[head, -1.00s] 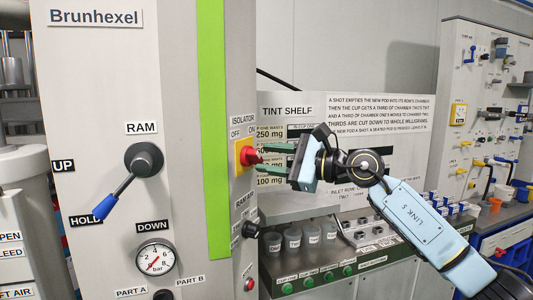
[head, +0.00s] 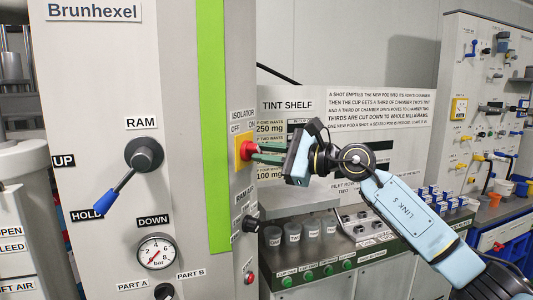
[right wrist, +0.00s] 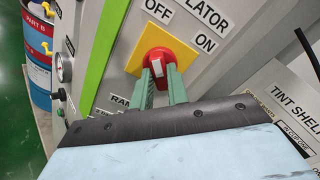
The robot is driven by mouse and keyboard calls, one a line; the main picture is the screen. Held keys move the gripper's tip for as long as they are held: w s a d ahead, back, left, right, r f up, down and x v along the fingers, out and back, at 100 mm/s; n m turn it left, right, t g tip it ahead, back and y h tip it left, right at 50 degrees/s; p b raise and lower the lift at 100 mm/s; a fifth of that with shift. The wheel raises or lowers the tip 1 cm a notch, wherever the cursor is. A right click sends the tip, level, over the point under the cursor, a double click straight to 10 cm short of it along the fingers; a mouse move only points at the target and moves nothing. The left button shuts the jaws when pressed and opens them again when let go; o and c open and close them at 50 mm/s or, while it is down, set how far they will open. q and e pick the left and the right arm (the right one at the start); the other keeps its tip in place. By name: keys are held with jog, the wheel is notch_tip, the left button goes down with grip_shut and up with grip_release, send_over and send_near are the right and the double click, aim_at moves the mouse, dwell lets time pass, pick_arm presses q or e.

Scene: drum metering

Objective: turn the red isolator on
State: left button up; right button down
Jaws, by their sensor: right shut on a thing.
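The red isolator (head: 246,150) is a red knob on a yellow plate, on the side face of the grey Brunhexel cabinet under the OFF and ON labels. My right gripper (head: 257,152) reaches it from the right, its green fingers at the knob. In the right wrist view the isolator (right wrist: 158,66) shows a white-marked handle. The right gripper's fingers (right wrist: 159,78) lie on either side of this handle and are shut on it. The fingers partly hide the knob, so its exact setting is hard to read. My left gripper is in neither view.
The ram lever (head: 120,188) with a blue grip and a pressure gauge (head: 156,253) are on the cabinet front. A black knob (head: 250,224) sits below the isolator. The tint shelf sign (head: 380,115) and several grey cups (head: 312,229) are behind and below my right arm.

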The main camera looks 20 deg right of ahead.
jog(key=shift+m, duration=0.3)
jog(key=m+p, duration=0.3)
jog(key=shift+r+m, duration=0.1)
jog(key=shift+m, duration=0.3)
jog(key=m+p, duration=0.2)
jog(key=shift+m, duration=0.3)
jog(key=m+p, duration=0.8)
jog(key=shift+p, duration=0.35)
jog(key=shift+m+p, duration=1.4)
jog(key=shift+m, duration=0.1)
jog(key=c, duration=1.4)
grip_release()
jog(key=shift+o, duration=0.2)
